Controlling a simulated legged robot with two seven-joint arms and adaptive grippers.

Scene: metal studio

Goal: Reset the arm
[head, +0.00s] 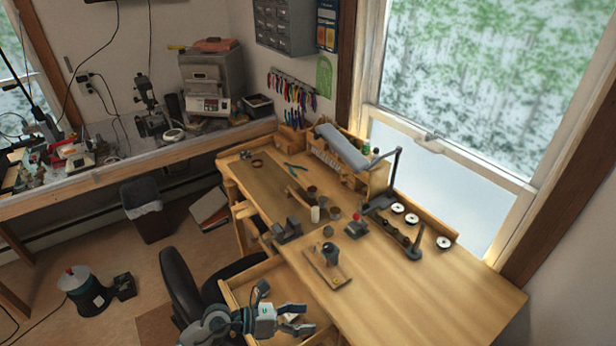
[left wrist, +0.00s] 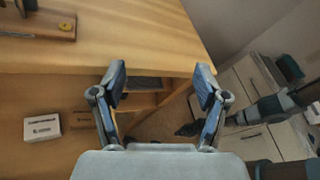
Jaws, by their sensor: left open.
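My left gripper (head: 298,322) shows at the bottom of the head view, in front of the wooden workbench (head: 430,290) and over its open drawer. In the left wrist view its two fingers (left wrist: 160,88) are spread wide with nothing between them. The bench edge and the floor show beyond the fingers. My left arm comes in from the lower left. My right gripper is not recognisable in the head view.
A black chair (head: 182,285) stands left of the bench. The open drawer (head: 240,292) holds small items, including a white box (left wrist: 42,126). Tools and a lamp (head: 342,147) crowd the back of the bench; its front right is clear. White drawers (left wrist: 250,85) stand beyond.

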